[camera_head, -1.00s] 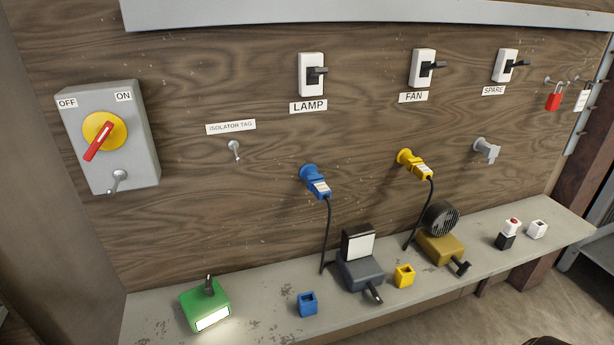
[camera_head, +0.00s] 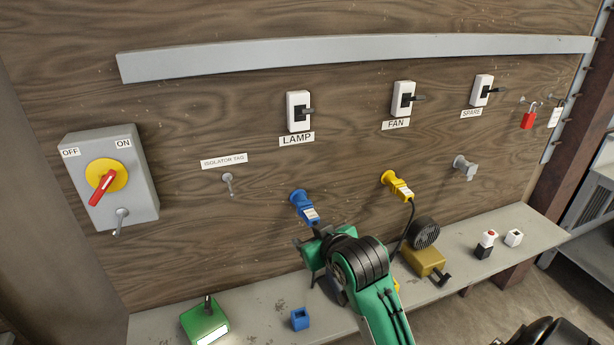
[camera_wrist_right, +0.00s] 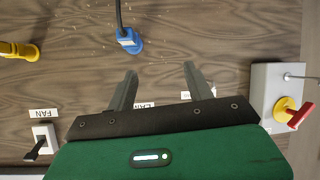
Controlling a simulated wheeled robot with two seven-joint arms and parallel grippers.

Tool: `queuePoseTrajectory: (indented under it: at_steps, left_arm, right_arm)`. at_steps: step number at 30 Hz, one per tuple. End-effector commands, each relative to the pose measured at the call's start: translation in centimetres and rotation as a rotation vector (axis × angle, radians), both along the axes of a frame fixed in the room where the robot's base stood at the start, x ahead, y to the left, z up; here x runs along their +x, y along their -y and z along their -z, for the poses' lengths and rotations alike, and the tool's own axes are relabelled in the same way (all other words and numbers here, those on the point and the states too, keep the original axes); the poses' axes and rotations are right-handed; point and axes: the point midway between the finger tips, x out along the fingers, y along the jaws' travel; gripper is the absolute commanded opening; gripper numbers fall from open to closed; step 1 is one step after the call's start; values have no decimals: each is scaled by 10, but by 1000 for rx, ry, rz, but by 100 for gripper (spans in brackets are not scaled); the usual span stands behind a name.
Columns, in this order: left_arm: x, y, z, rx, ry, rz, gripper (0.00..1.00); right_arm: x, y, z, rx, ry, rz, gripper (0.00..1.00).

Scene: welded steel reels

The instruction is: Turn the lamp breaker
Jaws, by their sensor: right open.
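The lamp breaker (camera_head: 298,112) is a white box with a black lever sticking out to the right, above the LAMP label (camera_head: 296,139) on the wooden panel. My right gripper (camera_head: 309,243) is below it, near the blue plug (camera_head: 304,206), and does not touch the breaker. In the right wrist view, which is upside down, the gripper (camera_wrist_right: 160,80) is open and empty, its two fingers apart before the panel. There the LAMP label is partly covered and the breaker is hidden behind the gripper body. My left gripper is not in view.
The fan breaker (camera_head: 403,98) and spare breaker (camera_head: 482,90) are to the right. The isolator (camera_head: 108,180) is at left, its red handle toward lower left. A shelf (camera_head: 262,297) below bears a green lantern (camera_head: 205,322) and blue cube (camera_head: 300,319).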

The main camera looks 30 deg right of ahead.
Motion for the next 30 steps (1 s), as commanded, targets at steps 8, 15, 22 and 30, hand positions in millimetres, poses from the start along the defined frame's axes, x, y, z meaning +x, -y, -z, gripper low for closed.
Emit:
queuePoseTrajectory:
  at_steps: [8,15,22,30]
  left_arm:
    - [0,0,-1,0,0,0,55]
    - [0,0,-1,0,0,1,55]
    - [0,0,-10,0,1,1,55]
    - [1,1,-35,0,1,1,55]
  right_arm:
    - [37,46,-147,10,356,87,53]
    - [39,66,-205,21,500,122,53]
    - [56,72,-213,24,510,127,53]
    - [108,84,-214,23,507,126,53]
